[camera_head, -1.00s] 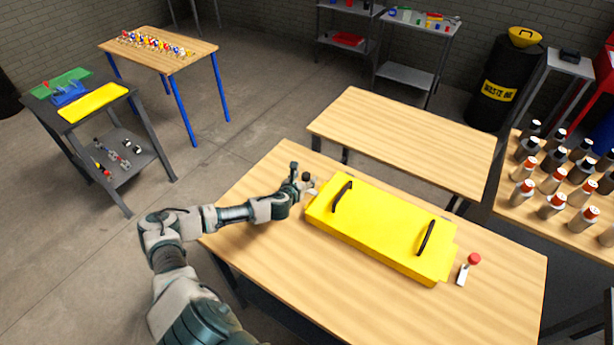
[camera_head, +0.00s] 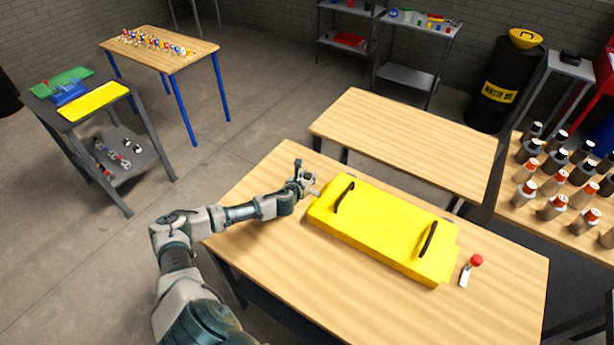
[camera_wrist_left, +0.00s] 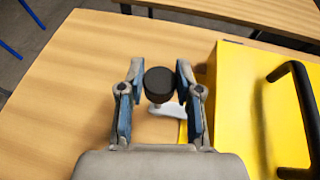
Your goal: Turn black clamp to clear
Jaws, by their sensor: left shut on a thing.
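The black clamp (camera_wrist_left: 160,84) has a round black knob on a pale lever and sits at the left end of the yellow case (camera_head: 383,230). My left gripper (camera_wrist_left: 158,85) is shut on the black knob, with one finger on each side of it. In the head view my left gripper (camera_head: 305,182) reaches the case's left end and mostly hides the clamp. A red-knobbed clamp (camera_head: 470,270) with a pale lever stands at the case's right end. My right gripper is not in view.
The case has two black handles (camera_head: 428,240) on top and lies on a wooden table (camera_head: 270,245). Bare table surrounds it at the left and front. A second wooden table (camera_head: 400,140) stands behind. Several bottles (camera_head: 560,170) stand on a table at the right.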

